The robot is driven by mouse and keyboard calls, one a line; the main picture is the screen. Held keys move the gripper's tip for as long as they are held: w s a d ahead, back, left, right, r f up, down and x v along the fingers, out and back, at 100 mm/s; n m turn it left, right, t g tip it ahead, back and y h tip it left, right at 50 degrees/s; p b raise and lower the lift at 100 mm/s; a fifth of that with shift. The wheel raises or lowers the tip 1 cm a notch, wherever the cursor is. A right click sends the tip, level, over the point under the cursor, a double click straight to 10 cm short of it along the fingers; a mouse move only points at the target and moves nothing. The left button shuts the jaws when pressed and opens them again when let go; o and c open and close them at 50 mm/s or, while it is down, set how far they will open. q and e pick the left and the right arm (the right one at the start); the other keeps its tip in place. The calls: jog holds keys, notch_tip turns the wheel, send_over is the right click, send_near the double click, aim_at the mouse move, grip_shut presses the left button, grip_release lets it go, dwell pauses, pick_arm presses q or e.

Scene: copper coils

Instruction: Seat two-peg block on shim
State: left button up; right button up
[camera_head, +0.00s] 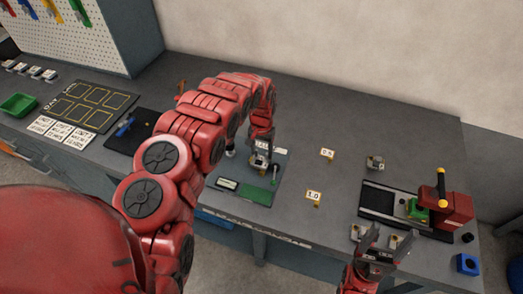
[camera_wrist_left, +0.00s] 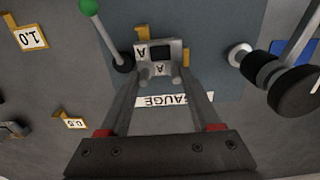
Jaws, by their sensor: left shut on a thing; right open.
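A small grey block marked A (camera_wrist_left: 172,48) is between the fingertips of my left gripper (camera_wrist_left: 161,78) in the left wrist view. My left gripper is shut on it over the blue-grey gauge plate (camera_wrist_left: 222,22). In the head view my left gripper (camera_head: 259,160) is at the plate's back part, and the arm partly hides the area. A yellow piece (camera_wrist_left: 142,32) shows beside the block's far side; whether the block touches it I cannot tell. My right gripper (camera_head: 389,233) is open and empty at the front right.
A lever with a green knob (camera_wrist_left: 89,7) stands beside the block. A dark cylinder on a rod (camera_wrist_left: 295,92) is at the right. The back middle is clear.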

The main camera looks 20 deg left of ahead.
pick_arm(q)
jog(key=shift+f+b, duration=0.35)
dwell(0.5)
jog(key=o, duration=1.5)
jog(key=shift+o, duration=0.3)
jog(key=shift+r, duration=0.1)
jog(key=shift+r+p, duration=1.1)
jog(key=shift+r, duration=1.3)
notch_tip(320, 180, up, 2)
jog(key=shift+r+p, duration=0.1)
jog(key=shift+p, duration=0.2)
